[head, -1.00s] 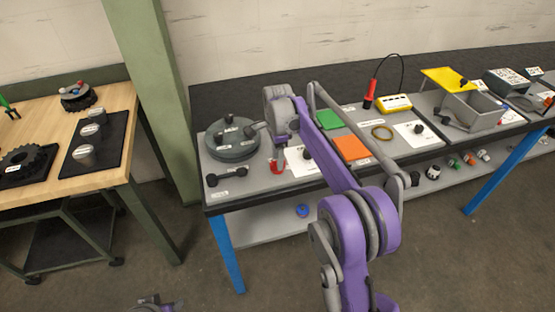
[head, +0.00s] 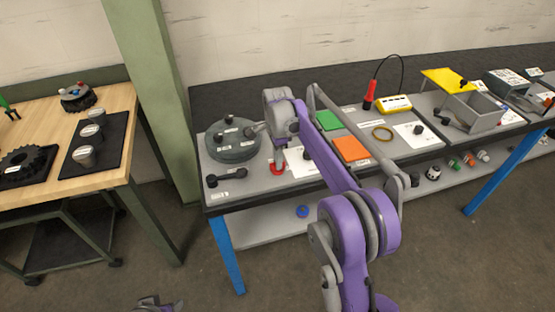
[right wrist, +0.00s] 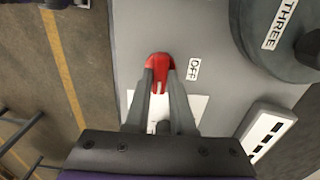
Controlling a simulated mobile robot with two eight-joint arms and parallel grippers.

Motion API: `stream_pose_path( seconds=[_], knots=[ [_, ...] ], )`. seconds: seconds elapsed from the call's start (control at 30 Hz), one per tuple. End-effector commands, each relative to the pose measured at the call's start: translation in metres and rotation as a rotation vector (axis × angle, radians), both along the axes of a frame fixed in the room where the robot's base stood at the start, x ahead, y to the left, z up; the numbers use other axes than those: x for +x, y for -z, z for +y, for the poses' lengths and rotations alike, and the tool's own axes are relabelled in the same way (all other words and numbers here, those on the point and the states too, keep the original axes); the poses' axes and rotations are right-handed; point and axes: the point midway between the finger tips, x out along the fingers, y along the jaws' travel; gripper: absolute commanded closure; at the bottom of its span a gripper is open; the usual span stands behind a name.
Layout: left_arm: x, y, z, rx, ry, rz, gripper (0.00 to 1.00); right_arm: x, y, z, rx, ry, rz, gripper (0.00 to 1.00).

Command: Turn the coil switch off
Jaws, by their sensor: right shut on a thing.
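The coil switch's red handle (right wrist: 159,68) is at the front part of the grey bench top, beside a white label reading OFF (right wrist: 194,69). The red handle also shows in the head view (head: 278,169), under my right gripper (head: 280,156). In the right wrist view, my right gripper's (right wrist: 160,75) two grey fingers straddle the red handle and are shut on it. The fingers hide part of the handle and the switch base. A small purple and grey part of my left arm (head: 155,303) shows at the bottom edge; its gripper fingers do not show.
A round grey disc with black knobs (head: 232,148), one labelled THREE, stands close by. A black dumbbell-shaped handle (head: 226,176) lies in front of it. Green (head: 328,120) and orange (head: 351,149) plates lie to the right. A green post (head: 150,80) separates the wooden table (head: 60,118).

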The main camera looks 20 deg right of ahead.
Motion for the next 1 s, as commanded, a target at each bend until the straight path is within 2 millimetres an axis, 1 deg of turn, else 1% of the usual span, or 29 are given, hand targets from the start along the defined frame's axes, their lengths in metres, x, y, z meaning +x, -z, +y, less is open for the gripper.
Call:
stream_pose_path(
  seconds=[0.17, 0.37, 1.0],
  knots=[
    [0.000, -0.001, 0.000, 0.000, 0.000, -0.001, 0.50, 0.000, -0.001, 0.000, 0.000, -0.047, 0.000, 1.00],
    [0.001, -0.004, 0.000, 0.000, 0.000, -0.002, 0.50, 0.000, -0.001, 0.000, 0.000, -0.169, 0.000, 1.00],
    [0.004, -0.013, 0.000, 0.000, 0.000, -0.008, 0.50, 0.000, -0.001, 0.000, 0.000, -0.766, 0.000, 1.00]
  ],
)
